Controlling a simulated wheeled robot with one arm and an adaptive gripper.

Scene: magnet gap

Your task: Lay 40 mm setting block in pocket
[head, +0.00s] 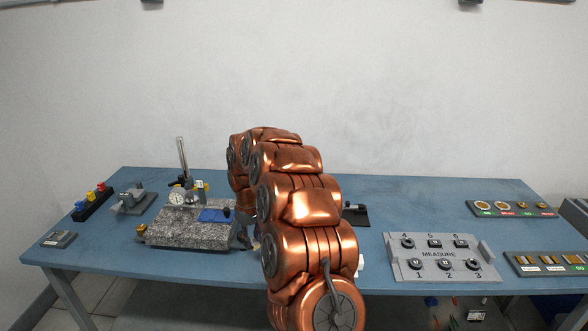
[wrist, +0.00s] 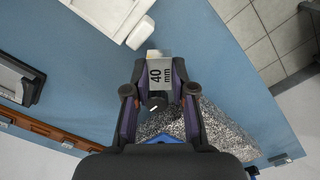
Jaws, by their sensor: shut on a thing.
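The setting block (wrist: 160,70), a silvery block marked "40 mm", is held between the fingers of my gripper (wrist: 158,90) in the wrist view. The fingers are closed against its two sides, with the label facing the camera. The block appears over the blue tabletop, beside the speckled granite plate (wrist: 215,125). In the head view my arm hides the block, and my gripper (head: 243,238) shows only partly at the right end of the granite plate (head: 190,234). I cannot make out the pocket with certainty in either view.
A dial gauge (head: 177,195) on a post stands at the granite plate, with a blue piece (head: 213,215) on top. A black rack (head: 93,203) and grey fixture (head: 131,201) stand left. A MEASURE board (head: 438,271) lies right. A white box (wrist: 112,17) lies near the block.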

